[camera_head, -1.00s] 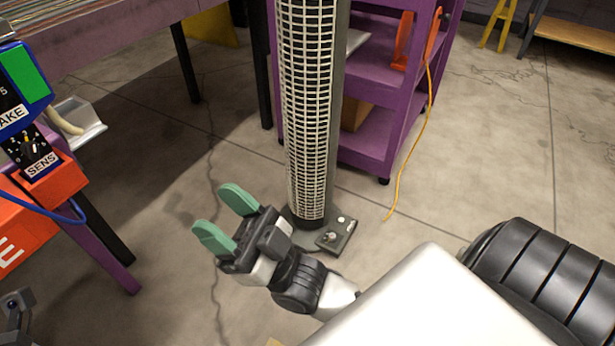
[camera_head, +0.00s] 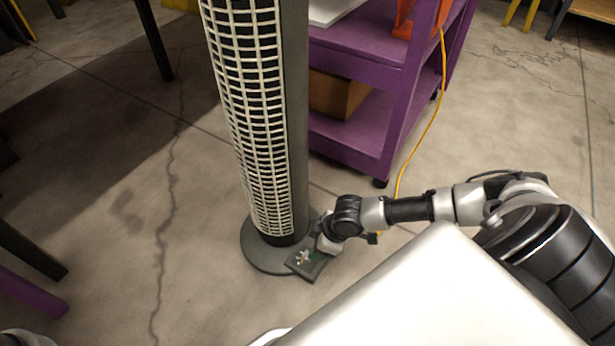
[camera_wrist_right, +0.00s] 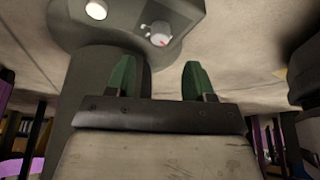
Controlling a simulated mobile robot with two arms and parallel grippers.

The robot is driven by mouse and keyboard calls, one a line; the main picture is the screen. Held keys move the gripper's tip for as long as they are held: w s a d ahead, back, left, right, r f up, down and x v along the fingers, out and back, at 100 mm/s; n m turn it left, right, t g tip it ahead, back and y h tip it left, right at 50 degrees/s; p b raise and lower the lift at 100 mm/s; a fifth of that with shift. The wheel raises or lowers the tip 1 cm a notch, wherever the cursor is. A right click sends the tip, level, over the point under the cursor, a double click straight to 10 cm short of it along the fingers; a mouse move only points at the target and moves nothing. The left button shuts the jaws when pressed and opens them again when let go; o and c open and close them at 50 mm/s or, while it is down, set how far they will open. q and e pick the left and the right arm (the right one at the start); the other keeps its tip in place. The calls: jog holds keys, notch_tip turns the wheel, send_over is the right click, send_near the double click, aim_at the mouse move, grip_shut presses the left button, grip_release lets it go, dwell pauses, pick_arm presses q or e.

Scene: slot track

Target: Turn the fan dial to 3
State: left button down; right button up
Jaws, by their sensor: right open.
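The tower fan (camera_head: 262,120) stands upright on its round base (camera_head: 262,252) in the head view. Its small dark control panel (camera_head: 304,264) juts out at the front right of the base.
A purple shelf cart (camera_head: 365,135) with a cardboard box (camera_head: 338,95) stands behind the fan. A yellow cable (camera_head: 420,130) hangs beside the cart.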

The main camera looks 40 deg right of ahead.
jog(key=b+x, duration=0.4)
jog(key=x, duration=0.3)
jog(key=shift+f, duration=0.2)
jog(key=shift+c, duration=0.2)
